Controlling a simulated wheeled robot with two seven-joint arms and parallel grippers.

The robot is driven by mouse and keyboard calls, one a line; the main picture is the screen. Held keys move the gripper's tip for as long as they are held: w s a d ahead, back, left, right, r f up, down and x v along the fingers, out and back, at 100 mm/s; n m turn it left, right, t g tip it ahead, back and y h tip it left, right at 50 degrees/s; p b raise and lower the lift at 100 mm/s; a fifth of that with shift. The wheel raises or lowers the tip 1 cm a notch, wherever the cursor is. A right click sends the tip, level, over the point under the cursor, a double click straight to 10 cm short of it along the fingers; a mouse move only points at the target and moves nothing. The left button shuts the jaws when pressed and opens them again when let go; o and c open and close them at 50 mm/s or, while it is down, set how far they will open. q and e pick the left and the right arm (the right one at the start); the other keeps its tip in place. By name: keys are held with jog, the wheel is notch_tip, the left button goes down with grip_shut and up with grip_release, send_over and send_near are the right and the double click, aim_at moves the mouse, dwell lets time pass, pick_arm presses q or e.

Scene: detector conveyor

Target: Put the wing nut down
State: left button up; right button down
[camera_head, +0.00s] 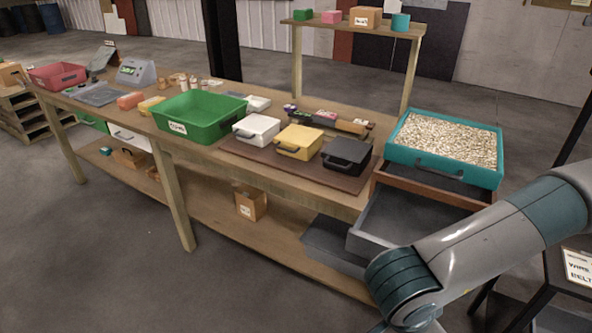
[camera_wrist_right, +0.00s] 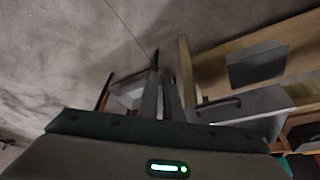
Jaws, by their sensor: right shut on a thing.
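My right arm comes in from the right in the head view, and its gripper is below the picture's lower edge. In the right wrist view my right gripper (camera_wrist_right: 161,74) has its two grey fingers close together, pointing away over the floor beside the bench. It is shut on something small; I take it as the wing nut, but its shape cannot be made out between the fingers. My left gripper is in neither view.
An open grey drawer (camera_head: 400,226) juts from the bench (camera_head: 262,178) near my right arm. A teal tray (camera_head: 397,153) of pale pellets stands above it. White (camera_head: 257,128), yellow (camera_head: 298,140) and black (camera_head: 347,154) lidded boxes and a green bin (camera_head: 190,128) stand along the bench.

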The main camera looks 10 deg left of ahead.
jog(key=w+d+f+n+t+y, duration=0.1)
jog(key=w+d+f+n+y, duration=0.2)
jog(key=w+d+f+n, duration=0.5)
jog(key=w+f+n, duration=0.1)
jog(key=w+n, duration=0.1)
jog(key=w, duration=0.1)
jog(key=shift+d+f+n+t+y, duration=0.15)
jog(key=shift+n+t+y, duration=0.25)
jog(key=shift+s, duration=0.1)
